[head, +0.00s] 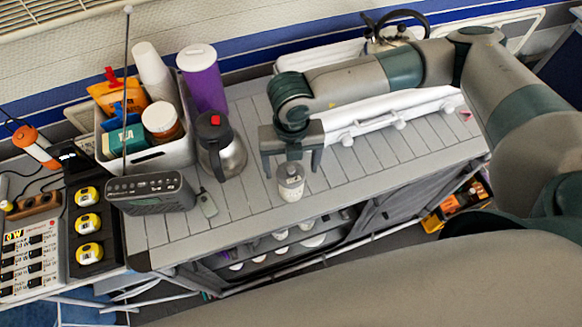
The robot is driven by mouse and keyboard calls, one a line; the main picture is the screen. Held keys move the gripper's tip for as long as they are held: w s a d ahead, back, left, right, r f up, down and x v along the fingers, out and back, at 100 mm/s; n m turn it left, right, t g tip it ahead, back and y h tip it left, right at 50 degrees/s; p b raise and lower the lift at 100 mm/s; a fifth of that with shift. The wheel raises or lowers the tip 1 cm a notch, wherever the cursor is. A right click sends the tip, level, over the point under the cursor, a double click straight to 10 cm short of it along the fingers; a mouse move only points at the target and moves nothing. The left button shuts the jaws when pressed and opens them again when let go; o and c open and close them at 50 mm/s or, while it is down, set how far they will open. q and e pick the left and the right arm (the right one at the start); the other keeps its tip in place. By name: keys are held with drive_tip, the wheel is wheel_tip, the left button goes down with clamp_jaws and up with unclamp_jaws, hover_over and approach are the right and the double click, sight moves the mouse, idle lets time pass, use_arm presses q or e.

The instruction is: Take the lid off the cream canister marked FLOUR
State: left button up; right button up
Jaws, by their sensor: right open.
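A small whitish canister (291,191) stands upright on the grey slatted counter (240,215), near its front edge. It has a greyish top (290,171); any FLOUR marking is too small to read. My right gripper (291,167) points down over it with its two fingers apart, one to each side of the canister's top. I cannot tell whether the fingers touch it. My left gripper is not in view.
A black radio (150,193), a grey bin (172,155) of packets and cups, and a purple tumbler (204,85) are farther left. A white sink or stove unit (395,112) lies behind.

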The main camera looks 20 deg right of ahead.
drive_tip(key=shift+f, duration=0.1)
drive_tip(key=shift+c, duration=0.3)
drive_tip(key=c, duration=1.1)
drive_tip(key=shift+w, duration=0.1)
